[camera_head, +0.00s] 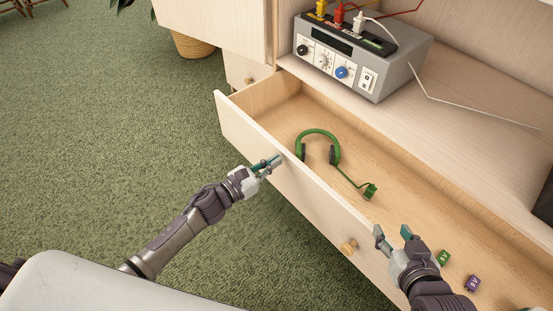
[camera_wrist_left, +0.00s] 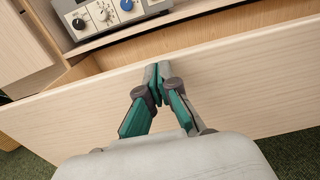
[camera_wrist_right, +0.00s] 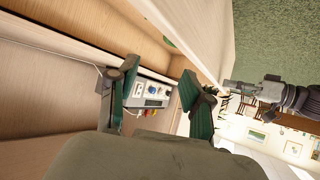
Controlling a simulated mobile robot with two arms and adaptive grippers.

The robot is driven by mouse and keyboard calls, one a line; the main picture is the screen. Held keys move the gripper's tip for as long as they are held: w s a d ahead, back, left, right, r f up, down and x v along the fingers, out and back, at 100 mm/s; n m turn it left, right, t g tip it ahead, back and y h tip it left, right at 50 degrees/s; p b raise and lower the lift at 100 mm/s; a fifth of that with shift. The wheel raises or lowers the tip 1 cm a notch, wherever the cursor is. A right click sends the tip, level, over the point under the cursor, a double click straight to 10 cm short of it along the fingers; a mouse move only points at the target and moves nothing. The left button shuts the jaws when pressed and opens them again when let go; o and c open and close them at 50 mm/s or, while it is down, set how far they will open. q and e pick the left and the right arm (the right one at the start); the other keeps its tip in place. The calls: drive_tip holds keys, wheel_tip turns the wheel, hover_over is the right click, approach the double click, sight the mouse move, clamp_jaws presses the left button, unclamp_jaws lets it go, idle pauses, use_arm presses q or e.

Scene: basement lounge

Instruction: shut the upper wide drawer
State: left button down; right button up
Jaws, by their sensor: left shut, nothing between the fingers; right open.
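The wide wooden drawer (camera_head: 300,190) stands pulled out, its front panel running diagonally, with a round knob (camera_head: 349,246) low on its outer side. Its front panel also fills the middle of the left wrist view (camera_wrist_left: 235,85). My left gripper (camera_head: 275,161) is shut and empty, its tips at the outer face of the panel near the top edge; I cannot tell whether they touch. My right gripper (camera_head: 392,232) is open and empty by the panel's top edge, further right. In the right wrist view the panel (camera_wrist_right: 185,30) lies beyond its fingers.
Inside the drawer lie green headphones (camera_head: 320,140) with a cord and plug, a green block (camera_head: 443,257) and a purple block (camera_head: 473,283). A grey instrument (camera_head: 360,62) with cables stands on the cabinet top above. Green carpet (camera_head: 130,130) is open at left; a basket planter (camera_head: 192,45) stands behind.

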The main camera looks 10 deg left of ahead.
use_arm(q)
drive_tip(key=shift+w+d, duration=0.4)
drive_tip(key=shift+w, duration=0.1)
drive_tip(key=shift+w, duration=0.1)
